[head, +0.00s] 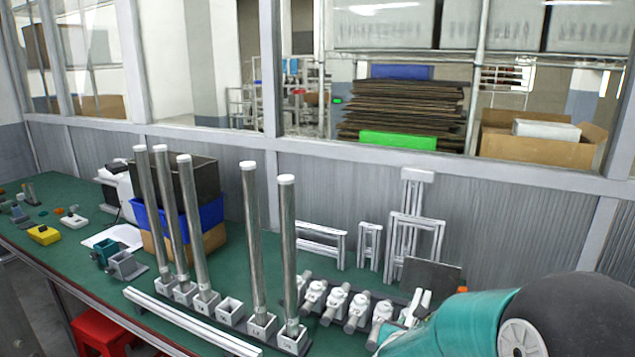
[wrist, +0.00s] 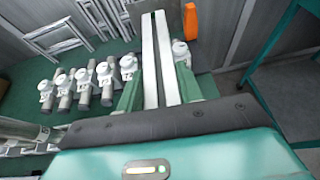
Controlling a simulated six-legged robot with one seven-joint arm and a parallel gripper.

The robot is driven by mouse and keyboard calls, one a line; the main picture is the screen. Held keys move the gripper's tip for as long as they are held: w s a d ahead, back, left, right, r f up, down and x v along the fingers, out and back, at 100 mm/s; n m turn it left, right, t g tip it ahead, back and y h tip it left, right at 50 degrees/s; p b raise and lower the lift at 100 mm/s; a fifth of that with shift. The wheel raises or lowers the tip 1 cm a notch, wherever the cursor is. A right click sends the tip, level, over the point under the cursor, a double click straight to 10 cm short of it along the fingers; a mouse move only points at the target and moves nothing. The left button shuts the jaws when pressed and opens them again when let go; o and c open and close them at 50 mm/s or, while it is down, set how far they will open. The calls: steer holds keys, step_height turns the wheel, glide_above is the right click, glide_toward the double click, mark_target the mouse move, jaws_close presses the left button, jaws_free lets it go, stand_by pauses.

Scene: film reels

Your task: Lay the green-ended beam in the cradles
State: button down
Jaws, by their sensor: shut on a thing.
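In the wrist view a long pale grooved beam (wrist: 149,60) runs away from my gripper (wrist: 158,95). Its far end looks dark green, though it is small there. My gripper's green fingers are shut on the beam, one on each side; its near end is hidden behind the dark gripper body. In the head view my arm hides most of the gripper at the lower right. I cannot tell for certain which things are the cradles; a grey notched block (head: 125,266) and a teal one (head: 104,252) stand at the left of the bench.
Several upright tubes (head: 249,240) stand in grey sockets; one socket (head: 230,310) is empty. A pale rail (head: 190,322) lies along the front edge. Several pipe fittings (head: 337,300) lie in a row, also in the wrist view (wrist: 83,85). Metal frames (head: 415,240) lean at the wall.

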steer(key=s+a+n+t+y, duration=0.1)
steer(key=a+n+y, duration=0.1)
steer(key=a, duration=0.6)
steer(key=shift+a+f+y, duration=0.15)
steer(key=shift+f+y, duration=0.05)
steer(key=shift+y, duration=0.2)
steer(key=shift+s, duration=0.1)
